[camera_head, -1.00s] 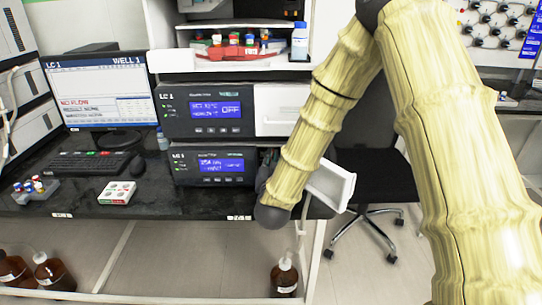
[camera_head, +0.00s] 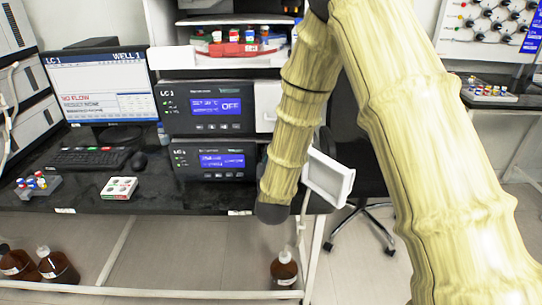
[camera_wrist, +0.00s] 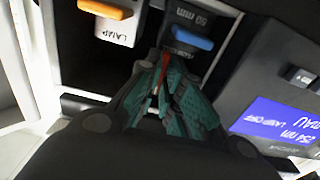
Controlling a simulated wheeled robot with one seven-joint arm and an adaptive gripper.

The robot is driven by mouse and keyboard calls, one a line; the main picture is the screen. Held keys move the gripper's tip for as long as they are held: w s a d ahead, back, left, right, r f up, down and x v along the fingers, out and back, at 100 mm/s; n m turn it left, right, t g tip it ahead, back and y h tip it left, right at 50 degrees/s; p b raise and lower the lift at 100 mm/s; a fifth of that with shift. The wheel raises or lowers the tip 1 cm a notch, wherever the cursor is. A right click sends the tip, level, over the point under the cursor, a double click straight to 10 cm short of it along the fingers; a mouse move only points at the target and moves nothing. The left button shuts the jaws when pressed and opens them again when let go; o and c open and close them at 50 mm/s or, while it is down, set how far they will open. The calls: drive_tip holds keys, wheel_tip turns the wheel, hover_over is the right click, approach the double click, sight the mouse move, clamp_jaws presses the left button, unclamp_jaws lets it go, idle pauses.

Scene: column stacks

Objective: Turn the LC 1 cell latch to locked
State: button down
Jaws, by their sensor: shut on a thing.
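The LC 1 stack (camera_head: 215,160) stands on the dark bench in the head view, its lower module lit with a blue display (camera_head: 222,161). My arm hides the right part of this module and my gripper in that view. In the wrist view, an open bay holds a white part marked LAMP with an orange handle (camera_wrist: 105,9) and a dark-labelled part with a blue handle, the cell latch (camera_wrist: 180,36). My teal gripper (camera_wrist: 172,66) is shut with its tips at the blue handle. The exact contact is hidden, and a red sliver shows between the fingers.
A white open door or cover (camera_head: 328,180) sticks out right of my forearm. A brown bottle (camera_head: 284,270) stands below the bench.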

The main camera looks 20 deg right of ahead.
drive_tip(key=shift+s+f, duration=0.1)
drive_tip(key=shift+f, duration=0.1)
drive_tip(key=c, duration=1.6)
unclamp_jaws()
drive_tip(key=shift+r, duration=0.1)
drive_tip(key=v, duration=1.2)
